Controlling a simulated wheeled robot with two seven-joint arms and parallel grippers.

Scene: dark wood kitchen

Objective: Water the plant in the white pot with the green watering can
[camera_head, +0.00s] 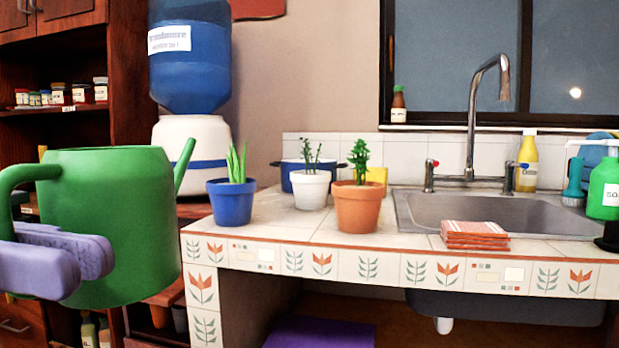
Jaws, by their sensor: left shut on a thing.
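The green watering can (125,215) is at the left of the head view, upright and held in the air in front of the counter. My left gripper (85,255) is shut on its handle at the can's left side. The can's spout (184,165) points right, towards the pots, and ends left of the blue pot. The white pot (311,190) with a small leafy plant (311,156) stands on the tiled counter, between the blue pot (231,202) and the terracotta pot (358,207), set slightly behind them. My right gripper is not in view.
A blue two-handled cooking pot (291,172) stands behind the white pot. The sink (490,215) with its tall faucet (474,120) and a stack of folded cloths (475,235) lie to the right. A water dispenser (190,130) stands behind the can.

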